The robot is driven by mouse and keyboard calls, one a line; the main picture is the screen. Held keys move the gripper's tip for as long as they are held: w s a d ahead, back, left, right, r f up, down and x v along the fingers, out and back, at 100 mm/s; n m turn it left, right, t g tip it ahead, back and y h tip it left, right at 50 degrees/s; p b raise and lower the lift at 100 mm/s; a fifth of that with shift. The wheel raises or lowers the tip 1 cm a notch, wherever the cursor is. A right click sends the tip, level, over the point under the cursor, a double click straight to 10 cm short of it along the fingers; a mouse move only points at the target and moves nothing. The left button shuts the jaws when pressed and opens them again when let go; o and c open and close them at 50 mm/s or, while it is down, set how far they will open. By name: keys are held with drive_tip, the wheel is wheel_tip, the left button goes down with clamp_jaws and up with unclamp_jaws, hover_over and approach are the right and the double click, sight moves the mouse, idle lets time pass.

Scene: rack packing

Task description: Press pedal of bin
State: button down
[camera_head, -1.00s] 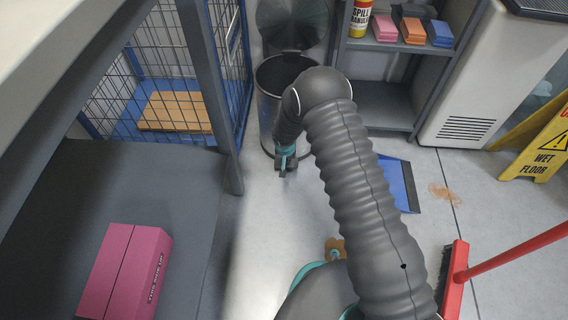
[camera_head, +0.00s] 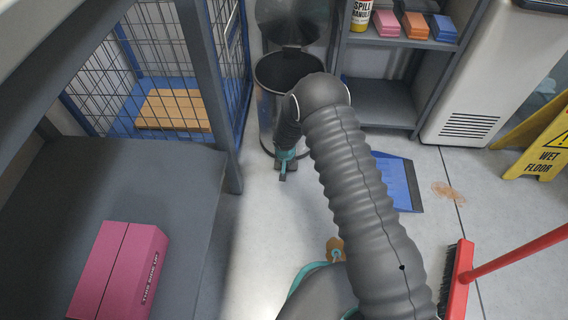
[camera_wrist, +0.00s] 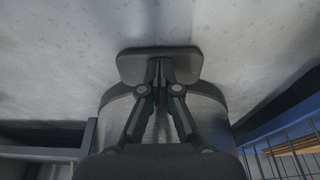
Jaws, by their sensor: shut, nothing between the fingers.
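The metal pedal bin (camera_head: 265,118) stands on the floor against the back wall, with its round lid (camera_head: 293,22) raised and its dark inside showing. My gripper (camera_head: 284,170) is low at the front foot of the bin, fingers pointing down. In the wrist view, my shut, empty gripper (camera_wrist: 159,72) has its fingertips over the flat grey pedal (camera_wrist: 130,66) and seems to touch it. The bin's shiny curved body (camera_wrist: 212,95) shows behind the fingers. My arm hides the bin's right side in the head view.
A grey shelf (camera_head: 385,118) with boxes stands right of the bin, a wire cage (camera_head: 95,85) left. A blue dustpan (camera_head: 405,185), a red broom (camera_head: 462,280) and a wet floor sign (camera_head: 545,150) are at right. A pink box (camera_head: 118,272) lies on the grey surface at left.

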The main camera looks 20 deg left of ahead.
drive_tip(key=shift+r, duration=0.25)
drive_tip(key=shift+s+d+r, duration=0.2)
drive_tip(key=shift+s+r, duration=0.05)
drive_tip(key=shift+s, duration=0.5)
drive_tip(key=shift+s+d+r, duration=0.15)
drive_tip(key=shift+s+r, duration=0.05)
drive_tip(key=shift+s, duration=0.5)
drive_tip(key=shift+r, duration=0.35)
drive_tip(key=v, duration=1.1)
drive_tip(key=shift+r, duration=0.15)
drive_tip(key=shift+s, duration=0.1)
